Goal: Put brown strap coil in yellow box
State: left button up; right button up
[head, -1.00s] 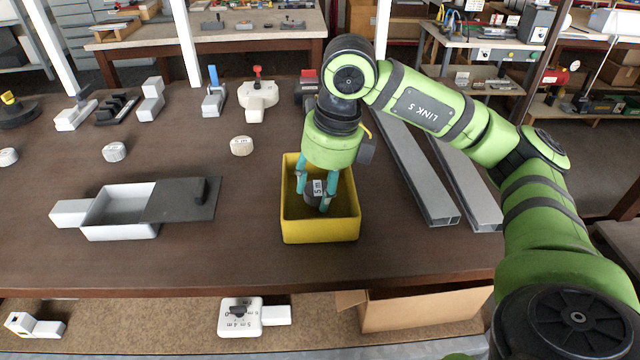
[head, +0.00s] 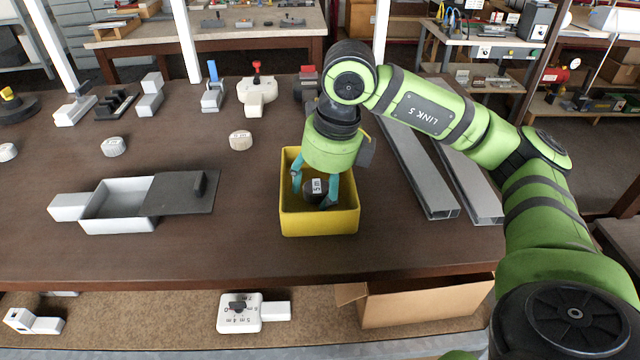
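The yellow box (head: 320,222) stands open on the brown table near its front edge. The strap coil (head: 316,190), dark with a white label, is inside the box, low between the fingers; its brown colour is hard to make out. My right gripper (head: 314,194) points down into the box. Its teal fingers are spread on either side of the coil, the left one clearly apart from it; the right one is close to it, and I cannot tell if it touches. My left gripper is out of view.
Pale coils (head: 241,140) lie on the table (head: 250,255) left of the box. A white tray with a dark sliding lid (head: 180,194) lies further left. Long metal profiles (head: 420,170) lie right of the box. A cardboard box (head: 425,303) is below the front edge.

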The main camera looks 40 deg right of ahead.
jog(key=shift+f, duration=0.45)
jog(key=shift+d+r, duration=0.1)
jog(key=shift+r+p, duration=0.25)
jog(key=shift+p, duration=0.1)
notch_tip(320, 180, up, 13)
jog(key=s+d+p, duration=0.1)
jog(key=shift+s+f, duration=0.15)
jog(key=shift+s, duration=0.25)
